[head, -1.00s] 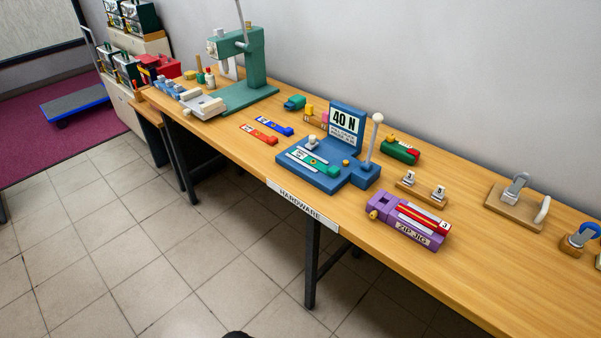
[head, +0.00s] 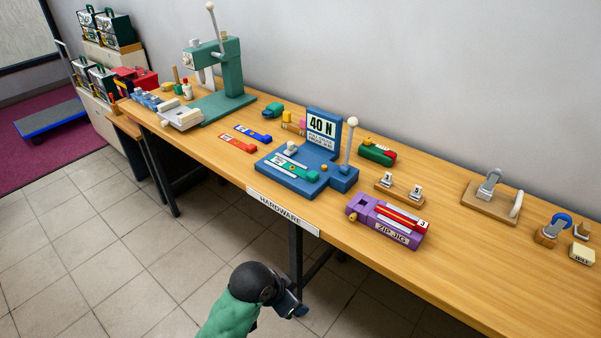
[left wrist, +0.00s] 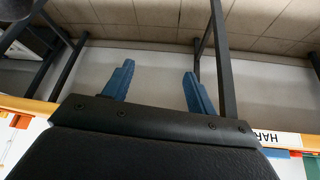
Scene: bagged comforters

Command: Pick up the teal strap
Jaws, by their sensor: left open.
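The teal strap (head: 295,167) lies flat on the blue pull-test fixture (head: 328,170), which carries a "40 N" sign. My left gripper (head: 300,312) is low in the head view, in front of the table and below its front edge, well away from the strap. In the left wrist view its two blue fingers (left wrist: 158,90) are spread apart with nothing between them. My right gripper is not in view.
A red strap (head: 238,143) and a blue strap (head: 253,132) lie left of the fixture. A purple zip jig (head: 383,222) stands to its right. The wooden table's front edge bears a "HARDWARE" label (head: 282,211). A green press (head: 225,75) stands farther left.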

